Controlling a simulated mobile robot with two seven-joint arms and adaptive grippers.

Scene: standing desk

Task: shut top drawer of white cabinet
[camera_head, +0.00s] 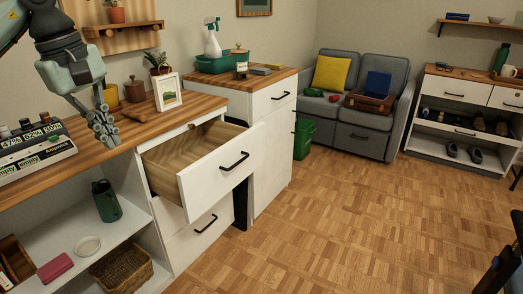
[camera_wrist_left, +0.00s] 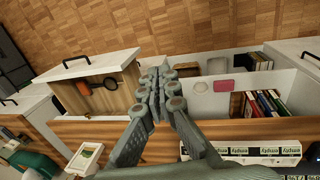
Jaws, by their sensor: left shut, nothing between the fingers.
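The white cabinet (camera_head: 165,215) stands at the left under a wooden top. Its top drawer (camera_head: 215,172) is pulled far out, with a white front, a black bar handle (camera_head: 235,161) and a wooden inside. The drawer also shows in the left wrist view (camera_wrist_left: 92,98), with a dark round-ended item and an orange-brown item inside. My left gripper (camera_head: 108,138) is shut and empty, above the wooden top to the left of the drawer; its fingers also show in the left wrist view (camera_wrist_left: 158,80). It appears apart from the drawer. My right gripper is not in view.
A labelled battery-like rack (camera_head: 35,150) lies at the left. A lower drawer (camera_head: 198,232) is closed. Floor in front is clear.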

